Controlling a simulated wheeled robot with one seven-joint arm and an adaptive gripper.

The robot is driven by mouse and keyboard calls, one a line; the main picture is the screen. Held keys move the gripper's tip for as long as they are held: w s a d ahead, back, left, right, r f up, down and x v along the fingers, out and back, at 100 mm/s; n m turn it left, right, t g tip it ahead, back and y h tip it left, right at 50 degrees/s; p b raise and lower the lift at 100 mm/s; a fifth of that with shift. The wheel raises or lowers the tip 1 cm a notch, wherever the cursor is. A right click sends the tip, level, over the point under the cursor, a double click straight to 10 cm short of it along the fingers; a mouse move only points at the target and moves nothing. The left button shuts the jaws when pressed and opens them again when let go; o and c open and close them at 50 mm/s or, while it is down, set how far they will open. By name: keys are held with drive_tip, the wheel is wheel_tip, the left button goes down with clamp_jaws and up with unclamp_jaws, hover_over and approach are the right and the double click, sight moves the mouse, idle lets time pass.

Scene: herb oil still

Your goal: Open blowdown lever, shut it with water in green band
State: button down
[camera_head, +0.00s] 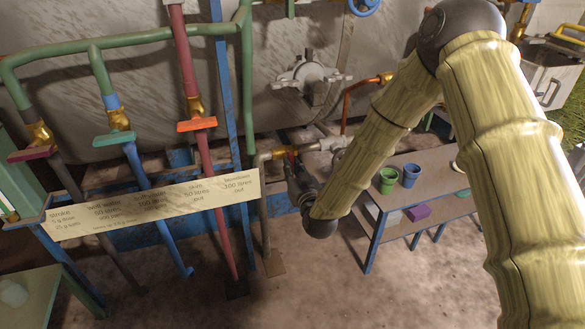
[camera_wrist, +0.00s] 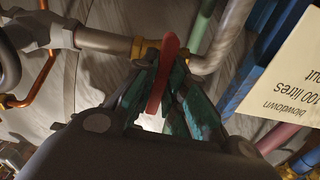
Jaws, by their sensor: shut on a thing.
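The blowdown lever (camera_wrist: 161,78) is a red bar on a brass valve (camera_wrist: 146,48) in the wrist view. My gripper (camera_wrist: 168,72) is shut on it, with green-padded fingers on either side of the bar. In the head view my gripper (camera_head: 291,166) reaches the pipe at the brass valve (camera_head: 279,153), and the lever is mostly hidden. A pale outlet pipe (camera_head: 265,205) bends down from the valve to the ground. I cannot make out a water gauge or green band in either view.
A sign board (camera_head: 160,207) with blowdown text hangs left of the valve. Maroon (camera_head: 32,153), green (camera_head: 113,138) and orange (camera_head: 197,124) handles sit on pipes farther left. A table (camera_head: 440,165) with a green cup (camera_head: 388,180) and a blue cup (camera_head: 410,175) stands right.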

drive_tip(key=c, duration=1.5)
unclamp_jaws()
drive_tip(key=shift+s, duration=0.1)
drive_tip(key=v, duration=1.1)
drive_tip(key=shift+s+d, duration=0.2)
drive_tip(key=shift+s, duration=0.15)
